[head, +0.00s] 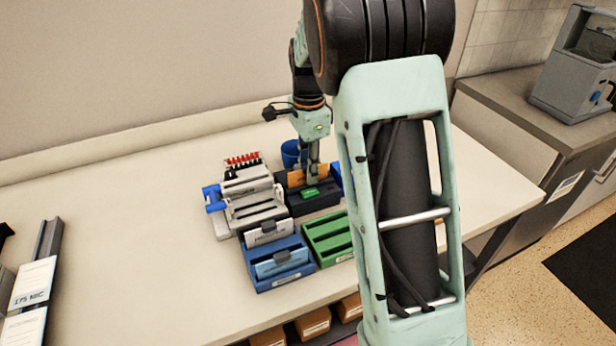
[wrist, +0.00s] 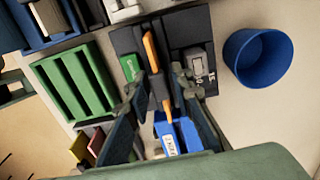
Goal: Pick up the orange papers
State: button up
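The orange papers (head: 295,179) stand upright on edge in a black holder (head: 312,206) on the white table. In the wrist view, the orange papers (wrist: 151,52) show as a thin strip in the black holder (wrist: 188,28), running down between my fingers. My gripper (head: 313,170) points down over the holder. In the wrist view, my gripper (wrist: 158,84) is open, with one finger on each side of the papers and gaps visible between. The lower part of the papers is hidden in the holder.
A green rack (head: 330,238) and a blue rack (head: 277,262) stand in front of the holder. A blue cup (wrist: 258,58) stands close by.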

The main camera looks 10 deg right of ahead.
jog(key=shift+f, duration=0.35)
jog(key=shift+c, duration=0.6)
grip_shut()
jog(key=shift+r, duration=0.1)
